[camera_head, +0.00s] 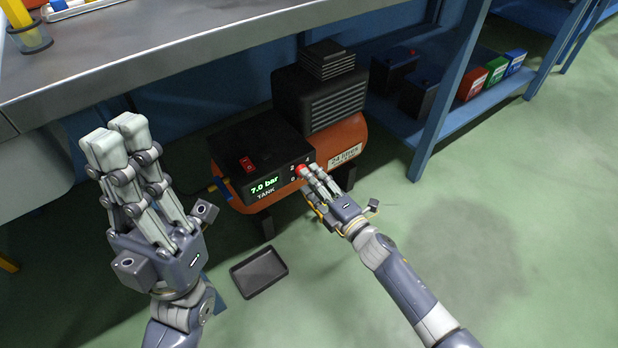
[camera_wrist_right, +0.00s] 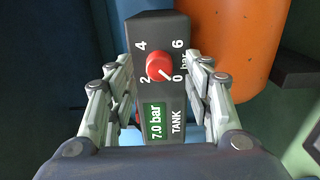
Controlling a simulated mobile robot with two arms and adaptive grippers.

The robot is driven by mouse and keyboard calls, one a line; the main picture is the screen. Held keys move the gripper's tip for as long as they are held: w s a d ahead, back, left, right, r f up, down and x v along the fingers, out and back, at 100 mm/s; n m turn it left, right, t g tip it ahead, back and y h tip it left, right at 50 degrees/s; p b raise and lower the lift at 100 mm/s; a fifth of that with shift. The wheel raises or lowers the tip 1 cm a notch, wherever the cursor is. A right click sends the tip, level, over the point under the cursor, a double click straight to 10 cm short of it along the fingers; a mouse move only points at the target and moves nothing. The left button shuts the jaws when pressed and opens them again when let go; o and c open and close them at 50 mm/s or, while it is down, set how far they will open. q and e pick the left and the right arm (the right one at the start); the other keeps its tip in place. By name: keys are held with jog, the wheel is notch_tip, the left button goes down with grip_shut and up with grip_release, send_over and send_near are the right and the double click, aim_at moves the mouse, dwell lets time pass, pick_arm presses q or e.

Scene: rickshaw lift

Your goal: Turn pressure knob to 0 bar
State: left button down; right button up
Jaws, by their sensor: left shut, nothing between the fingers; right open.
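The red pressure knob (camera_head: 301,170) sits on the black control box (camera_head: 262,148) of the orange compressor. In the right wrist view the knob (camera_wrist_right: 158,66) is ringed by the numbers 2, 4, 6 and 0, and its white mark seems to point toward 0. The green display (camera_head: 265,186) reads 7.0 bar. My right gripper (camera_head: 314,174) is open at the knob. In the wrist view its fingers lie on either side of the knob with visible gaps; contact is not visible. My left gripper (camera_head: 115,138) is shut and empty, raised at the left, away from the box.
A metal workbench (camera_head: 190,45) overhangs the compressor's back left. A red rocker switch (camera_head: 247,164) is on the box top. A dark tray (camera_head: 259,272) lies on the floor. A blue shelf (camera_head: 455,118) with batteries and coloured boxes stands right. The floor at lower right is clear.

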jog(key=v, duration=1)
jog(key=shift+a, duration=0.1)
